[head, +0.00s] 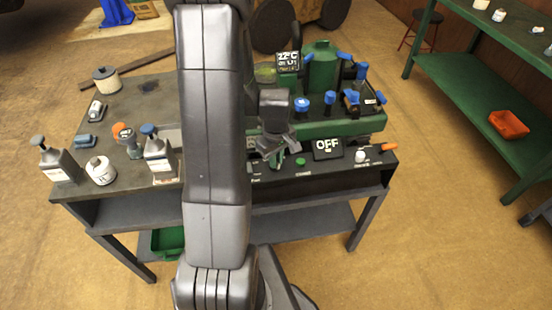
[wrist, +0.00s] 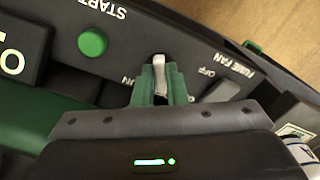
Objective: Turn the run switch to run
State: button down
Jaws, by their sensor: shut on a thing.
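In the wrist view my gripper (wrist: 155,88) has its green fingers closed around a small pale grey switch lever (wrist: 158,66) on the dark control panel (wrist: 185,40). The lever's tip shows between the fingers. Printed letters beside the fingers are partly covered, so I cannot read the lever's setting for sure. In the head view my gripper (head: 276,150) is at the front panel of the green machine (head: 340,129), left of the green start button (head: 300,161). The lever is hidden there.
In the wrist view the green START button (wrist: 92,43) is left of the fingers and a grey fume fan rocker (wrist: 222,91) is right. Bottles (head: 158,155) and cans (head: 101,170) stand on the bench's left.

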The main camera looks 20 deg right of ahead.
jog(key=m+b, duration=0.1)
jog(key=m, duration=0.4)
jog(key=shift+a+m+b, duration=0.1)
jog(key=shift+m+b, duration=0.2)
jog(key=m+b, duration=0.1)
jog(key=m, duration=0.4)
jog(key=shift+a+m, duration=0.1)
jog(key=shift+m, duration=0.6)
jog(key=c, duration=1.5)
grip_release()
jog(key=shift+o, duration=0.2)
notch_tip(320, 180, up, 14)
jog(key=p, duration=0.1)
jog(key=shift+f, duration=0.2)
